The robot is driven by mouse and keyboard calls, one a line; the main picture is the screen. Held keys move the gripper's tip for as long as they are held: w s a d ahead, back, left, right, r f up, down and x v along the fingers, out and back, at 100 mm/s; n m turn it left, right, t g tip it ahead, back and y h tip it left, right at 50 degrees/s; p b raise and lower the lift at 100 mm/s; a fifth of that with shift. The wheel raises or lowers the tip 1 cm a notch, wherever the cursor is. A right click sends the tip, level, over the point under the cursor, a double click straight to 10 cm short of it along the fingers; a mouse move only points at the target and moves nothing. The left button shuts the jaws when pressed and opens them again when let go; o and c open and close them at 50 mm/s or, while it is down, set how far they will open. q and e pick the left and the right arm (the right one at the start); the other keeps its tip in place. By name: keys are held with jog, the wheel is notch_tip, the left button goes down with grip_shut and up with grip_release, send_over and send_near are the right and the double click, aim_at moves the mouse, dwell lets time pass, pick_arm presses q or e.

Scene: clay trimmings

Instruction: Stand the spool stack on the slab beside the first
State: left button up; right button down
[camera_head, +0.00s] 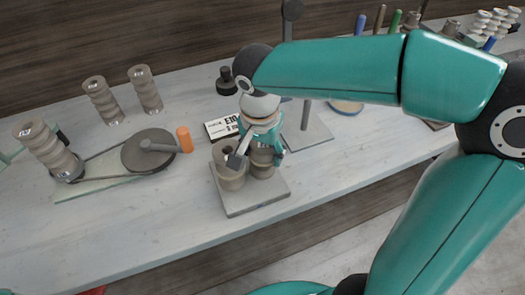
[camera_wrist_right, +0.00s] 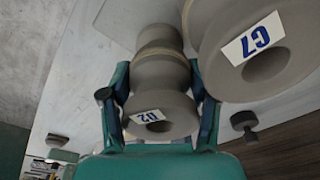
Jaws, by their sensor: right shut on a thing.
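The grey slab (camera_head: 258,203) lies near the table's front edge. One ribbed clay-grey spool stack (camera_head: 229,179) stands upright on its left part; a larger round top with a G7 label (camera_wrist_right: 265,55) shows close by in the right wrist view. My right gripper (camera_head: 262,140) is over the slab, shut on a second spool stack (camera_head: 262,164), just right of the first. In the right wrist view my gripper's fingers (camera_wrist_right: 158,85) clasp this labelled stack (camera_wrist_right: 160,75) from both sides. I cannot tell whether its base touches the slab. My left gripper is not in view.
Several other spool stacks (camera_head: 101,101) stand at the left, one by a dark wheel (camera_head: 147,151) with an orange cylinder (camera_head: 184,139). An E10 card (camera_head: 222,128) and a dark knob (camera_head: 226,80) lie behind the slab. A stand plate (camera_head: 312,133) is behind right.

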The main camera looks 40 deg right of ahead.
jog(key=shift+c, duration=1)
grip_release()
jog(key=shift+f, duration=0.15)
jog(key=r, duration=0.4)
jog(key=r+p, duration=0.1)
jog(key=r, duration=0.3)
jog(key=s+a+r, duration=0.1)
jog(key=r, duration=0.3)
jog(key=shift+p, duration=0.35)
